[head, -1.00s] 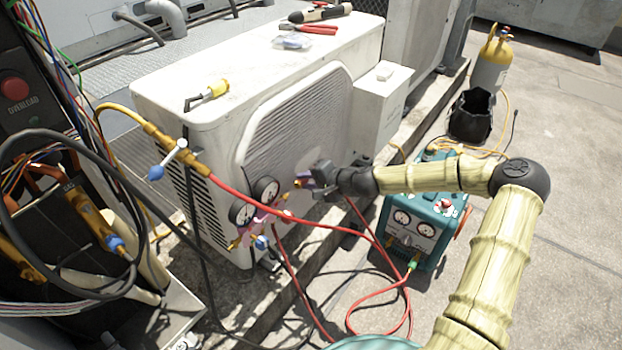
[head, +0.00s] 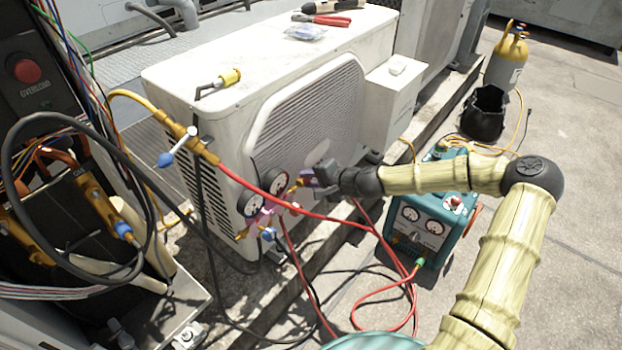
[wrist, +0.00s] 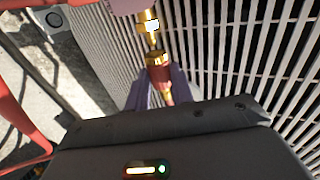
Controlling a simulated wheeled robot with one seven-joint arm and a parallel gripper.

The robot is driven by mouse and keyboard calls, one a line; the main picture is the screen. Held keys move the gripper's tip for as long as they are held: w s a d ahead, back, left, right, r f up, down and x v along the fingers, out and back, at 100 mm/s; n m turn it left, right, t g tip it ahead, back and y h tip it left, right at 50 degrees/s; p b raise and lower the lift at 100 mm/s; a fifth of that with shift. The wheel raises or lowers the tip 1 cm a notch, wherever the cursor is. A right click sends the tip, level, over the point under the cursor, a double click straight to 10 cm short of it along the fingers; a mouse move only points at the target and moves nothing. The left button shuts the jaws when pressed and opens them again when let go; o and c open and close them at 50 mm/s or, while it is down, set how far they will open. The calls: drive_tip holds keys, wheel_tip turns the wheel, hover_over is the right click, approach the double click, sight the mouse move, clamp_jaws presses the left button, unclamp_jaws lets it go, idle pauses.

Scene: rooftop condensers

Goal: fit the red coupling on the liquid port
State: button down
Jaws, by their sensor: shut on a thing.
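My gripper (head: 308,179) is shut on the red coupling (wrist: 158,78), in front of the condenser's grille. In the wrist view its purple fingers (wrist: 160,96) stand either side of the coupling, which has a brass collar at its far end. A brass port (wrist: 150,26) comes down from a pale pink manifold body (wrist: 125,5), roughly in line with the coupling. The two look end to end; I cannot tell whether they touch or are engaged. In the head view the manifold (head: 265,212) carries two round gauges (head: 274,182), just left of my gripper.
The white condenser (head: 185,85) stands close behind my gripper. A red hose (head: 320,215) crosses in front of the manifold. A teal recovery machine (head: 430,220) stands to the right, with a yellow-topped cylinder (head: 508,60) and black bucket (head: 483,115) behind. Open pavement lies at far right.

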drive_tip(key=shift+s+a, duration=0.85)
drive_tip(key=shift+s, duration=0.25)
idle(2.0)
drive_tip(key=c, duration=1.1)
unclamp_jaws()
drive_tip(key=shift+w+d+p, duration=0.6)
drive_tip(key=shift+w+d, duration=0.55)
drive_tip(key=shift+w, duration=0.3)
drive_tip(key=shift+w+d+p, duration=0.55)
drive_tip(key=shift+w+d, duration=0.55)
drive_tip(key=shift+w, duration=0.35)
drive_tip(key=shift+w+d, duration=0.1)
